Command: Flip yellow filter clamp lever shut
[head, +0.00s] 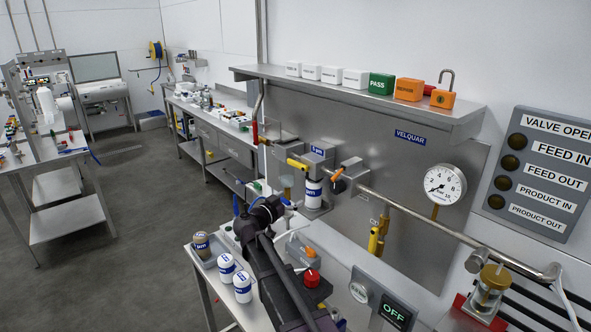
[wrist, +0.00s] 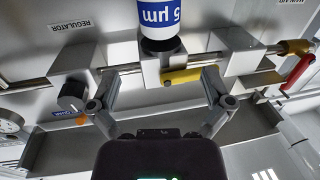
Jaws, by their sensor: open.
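The yellow clamp lever (wrist: 181,76) shows in the wrist view beside the filter head's grey block, beneath the white and blue filter cartridge (wrist: 158,18) in that picture. It lies near level and slightly tilted. In the head view the yellow lever (head: 297,163) sticks out to the left of the filter head (head: 318,155), above the cartridge (head: 313,192). My gripper (wrist: 160,78) is open and empty, with its two fingers spread to either side of the lever in the wrist picture. I cannot tell whether a finger touches it.
A steel pipe (wrist: 130,68) runs across behind the fingers. A dark regulator knob (wrist: 72,92) and a red handle (wrist: 297,72) flank the filter. The shelf (head: 355,88) overhangs the panel. A pressure gauge (head: 445,185) is at right.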

